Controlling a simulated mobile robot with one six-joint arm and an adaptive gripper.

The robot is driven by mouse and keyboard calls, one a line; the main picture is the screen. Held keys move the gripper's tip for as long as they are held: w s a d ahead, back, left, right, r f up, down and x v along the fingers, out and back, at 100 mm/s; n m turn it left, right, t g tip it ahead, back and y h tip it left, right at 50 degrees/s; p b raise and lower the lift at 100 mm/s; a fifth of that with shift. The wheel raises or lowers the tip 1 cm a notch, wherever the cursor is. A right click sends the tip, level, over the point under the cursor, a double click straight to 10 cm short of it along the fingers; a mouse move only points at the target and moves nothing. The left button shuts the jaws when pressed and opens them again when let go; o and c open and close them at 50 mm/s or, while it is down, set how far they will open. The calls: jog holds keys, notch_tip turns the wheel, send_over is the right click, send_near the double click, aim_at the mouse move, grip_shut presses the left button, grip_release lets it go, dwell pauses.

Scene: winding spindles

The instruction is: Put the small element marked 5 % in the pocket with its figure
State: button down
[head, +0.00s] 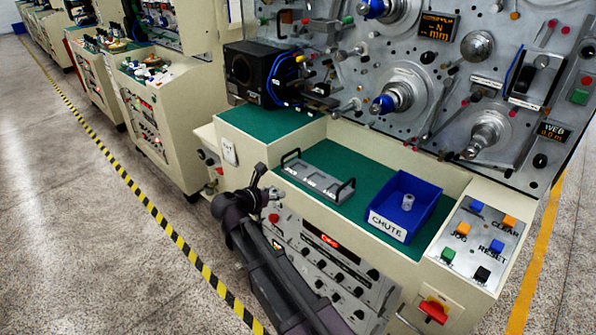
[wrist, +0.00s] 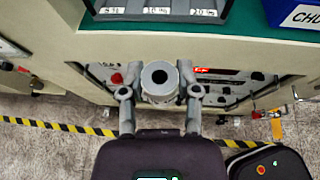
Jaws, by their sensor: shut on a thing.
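My gripper (wrist: 160,92) is shut on a small grey element (wrist: 159,76), a round piece with a dark hole in its middle. Its figure cannot be read. In the head view my gripper (head: 266,183) is in front of the machine's ledge, left of and nearer than the grey pocket tray (head: 318,181). The tray has a handle at each end and white labels along its front. In the wrist view the tray (wrist: 155,17) is at the top edge, beyond the element; its labels look like 5 %, 10 % and 20 %, left to right. The pocket insides are hard to see.
A blue bin (head: 424,209) marked CHUTE stands right of the tray with a small pale element (head: 408,201) in it. A black box (head: 262,72) stands at the ledge's left end. Green mat (head: 360,160) lies bare around the tray. A button panel (head: 476,240) is at right.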

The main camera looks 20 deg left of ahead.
jog(key=w+d+n+y, duration=0.1)
jog(key=w+d, duration=0.4)
jog(key=w, duration=0.5)
jog(key=shift+w+f+t, duration=0.15)
jog(key=shift+f+t, duration=0.1)
jog(key=shift+t, duration=0.05)
jog(key=w+a, duration=0.2)
jog(key=w, duration=0.2)
jog(key=w+a+f+b, duration=0.1)
jog(key=w+a, duration=0.1)
jog(key=w, duration=0.2)
jog(key=w+a, duration=0.2)
jog(key=w, duration=0.3)
jog(key=shift+a+f+b, duration=0.2)
jog(key=shift+a+b, duration=0.2)
jog(key=shift+w+a, duration=0.25)
jog(key=shift+w, duration=0.25)
jog(key=shift+w+a+f+b, duration=0.1)
jog(key=shift+w+f+b, duration=0.05)
jog(key=shift+f+b, duration=1.65)
jog(key=shift+b, duration=0.05)
jog(key=shift+f, duration=0.15)
